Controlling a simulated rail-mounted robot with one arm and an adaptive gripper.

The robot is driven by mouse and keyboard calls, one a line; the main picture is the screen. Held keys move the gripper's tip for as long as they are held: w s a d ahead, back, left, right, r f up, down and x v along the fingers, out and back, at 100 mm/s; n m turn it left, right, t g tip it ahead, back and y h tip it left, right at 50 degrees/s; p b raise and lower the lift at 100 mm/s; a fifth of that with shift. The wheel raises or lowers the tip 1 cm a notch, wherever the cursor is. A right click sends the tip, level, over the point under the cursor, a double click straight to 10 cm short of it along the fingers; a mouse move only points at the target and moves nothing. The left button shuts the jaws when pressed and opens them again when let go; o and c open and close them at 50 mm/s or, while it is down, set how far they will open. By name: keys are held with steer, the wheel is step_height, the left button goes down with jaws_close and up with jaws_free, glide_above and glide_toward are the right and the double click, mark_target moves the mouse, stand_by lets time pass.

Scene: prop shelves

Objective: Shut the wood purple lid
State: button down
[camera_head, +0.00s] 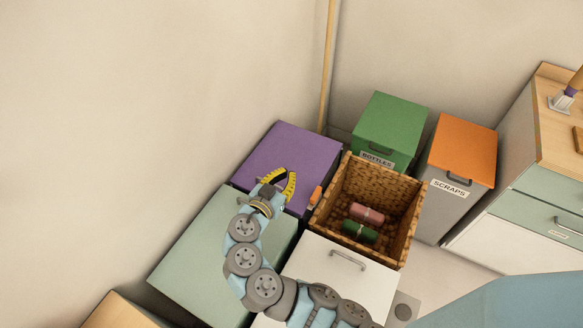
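The purple lid (300,150) is the flat purple top of a box in the back corner, against the left wall. It looks down or nearly down, but I cannot tell if a gap is left under it. My gripper (288,172), with yellow fingers, is over the lid's front part. Its fingertips look close together, with a gap between the fingers behind them. I see nothing held in it. I cannot tell whether it touches the lid. My gripper and wrist hide part of the lid's front edge.
A wicker basket (330,205) with pink and green rolls stands right of the purple box. A green bottles bin (392,118) and orange-lidded scraps bin (465,140) stand behind. A pale green box (205,250) and white box (340,268) are in front. A small orange object (315,195) is beside the basket.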

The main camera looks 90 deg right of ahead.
steer(key=w+a+f, duration=0.2)
steer(key=w+a, duration=0.1)
steer(key=a, duration=0.2)
steer(key=shift+a+f, duration=0.15)
steer(key=shift+a, duration=0.25)
